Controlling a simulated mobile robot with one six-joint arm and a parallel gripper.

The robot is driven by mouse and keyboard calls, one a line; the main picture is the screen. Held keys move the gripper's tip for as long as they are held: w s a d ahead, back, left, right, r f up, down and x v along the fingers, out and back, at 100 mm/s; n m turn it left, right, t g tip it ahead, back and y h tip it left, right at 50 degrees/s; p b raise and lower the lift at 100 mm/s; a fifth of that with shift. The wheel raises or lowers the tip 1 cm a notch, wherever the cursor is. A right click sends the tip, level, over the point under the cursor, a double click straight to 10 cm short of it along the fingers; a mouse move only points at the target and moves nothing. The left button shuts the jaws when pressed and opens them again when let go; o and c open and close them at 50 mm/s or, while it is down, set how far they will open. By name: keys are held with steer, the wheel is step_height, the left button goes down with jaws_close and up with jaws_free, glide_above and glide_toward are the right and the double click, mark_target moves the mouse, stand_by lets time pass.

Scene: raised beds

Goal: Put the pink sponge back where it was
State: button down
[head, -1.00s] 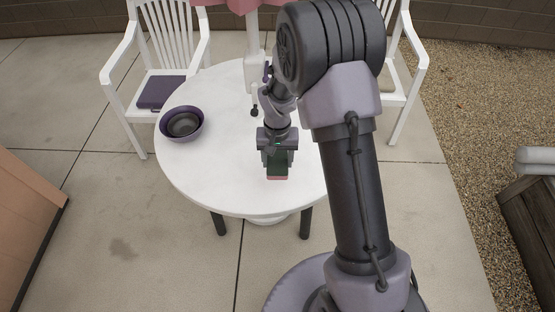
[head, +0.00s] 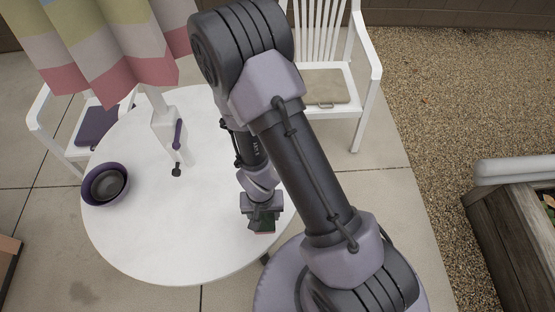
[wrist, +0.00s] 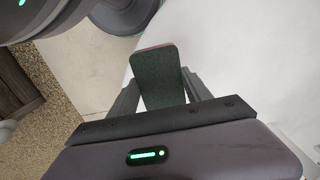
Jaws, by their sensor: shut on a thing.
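The sponge (head: 265,227) shows a dark green face, with only a thin pink edge visible. My gripper (head: 262,219) is shut on it, over the right front part of the white round table (head: 170,240). In the wrist view the sponge (wrist: 160,80) sticks out between the two fingers of my gripper (wrist: 160,88), green face toward the camera and a reddish edge at its far end. I cannot tell how high it is above the table.
Nested bowls (head: 106,185) stand at the table's left edge. A white umbrella stand (head: 168,130) rises from the table under a striped canopy (head: 110,40). White chairs hold a purple cushion (head: 97,126) and a tan cushion (head: 325,86). The table's front is clear.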

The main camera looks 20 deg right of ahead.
steer(key=w+d, duration=0.1)
steer(key=w, duration=0.3)
steer(key=w+d+f, duration=0.1)
steer(key=w+d, duration=0.1)
steer(key=w, duration=0.3)
steer(key=w+d, duration=0.1)
steer(key=w, duration=0.3)
steer(key=shift+w+d+f, duration=0.2)
steer(key=shift+d+f, duration=0.05)
steer(key=shift+w+d+f, duration=0.1)
steer(key=shift+w+f, duration=0.1)
steer(key=shift+w, duration=0.05)
steer(key=shift+f+b, duration=0.8)
steer(key=shift+f, duration=0.9)
steer(key=shift+c, duration=2.3)
jaws_free()
steer(key=shift+r, duration=0.1)
